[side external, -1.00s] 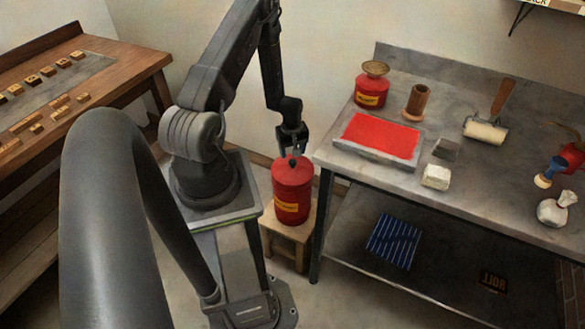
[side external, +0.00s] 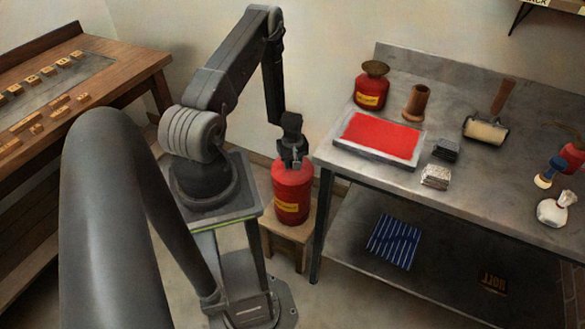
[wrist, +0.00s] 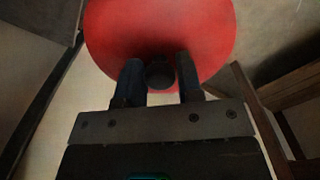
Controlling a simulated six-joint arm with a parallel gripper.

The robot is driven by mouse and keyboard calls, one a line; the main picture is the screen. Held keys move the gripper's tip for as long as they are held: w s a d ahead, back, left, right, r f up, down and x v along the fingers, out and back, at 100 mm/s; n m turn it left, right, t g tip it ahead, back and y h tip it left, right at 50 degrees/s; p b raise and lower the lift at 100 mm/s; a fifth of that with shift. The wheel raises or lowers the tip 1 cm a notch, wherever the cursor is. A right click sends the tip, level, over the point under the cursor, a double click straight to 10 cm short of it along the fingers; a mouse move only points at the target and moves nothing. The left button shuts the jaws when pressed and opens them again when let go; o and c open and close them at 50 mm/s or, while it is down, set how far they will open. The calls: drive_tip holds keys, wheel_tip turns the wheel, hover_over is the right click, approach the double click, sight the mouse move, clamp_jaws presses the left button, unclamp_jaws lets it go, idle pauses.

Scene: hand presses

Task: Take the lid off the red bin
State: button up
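The red bin (side external: 291,204) with a yellow label stands upright on a small wooden stool beside the metal table. My gripper (side external: 291,164) is right above the lid, pointing down. In the wrist view the two fingers (wrist: 160,82) are open, one on each side of the knob, with a small gap on both sides. The lid sits on the bin. The knob is hidden by the gripper in the side view.
The wooden stool (side external: 283,240) is narrow. The metal table (side external: 350,165) is close on the right, holding a tray of red ink (side external: 378,136), a roller (side external: 488,130), a red can (side external: 371,95) and blocks. A wooden bench (side external: 130,68) stands at the left.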

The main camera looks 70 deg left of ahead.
drive_tip(key=c, duration=0.5)
drive_tip(key=shift+r, duration=0.1)
